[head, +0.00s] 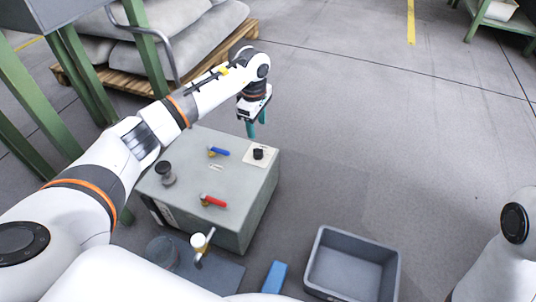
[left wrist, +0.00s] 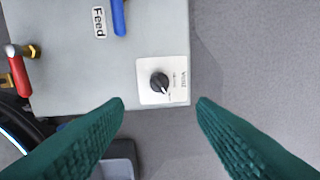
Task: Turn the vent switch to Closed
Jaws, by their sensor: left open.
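The vent switch (head: 258,153) is a black rotary knob on a white square plate at the right corner of a grey box's top. In the left wrist view the knob (left wrist: 159,83) has a white pointer mark aimed down and right on its plate (left wrist: 150,97). The printed words beside it are too small to read surely. My left gripper (head: 257,130) points down just beyond the box, near the plate. Its green fingers (left wrist: 160,103) are open and empty, apart from the knob. My right gripper is out of view.
The grey box (head: 230,220) also carries a blue-handled valve (head: 218,151), a red-handled valve (head: 213,201) and a dark knob (head: 165,173). A grey bin (head: 352,265) and a blue block (head: 273,277) are in front.

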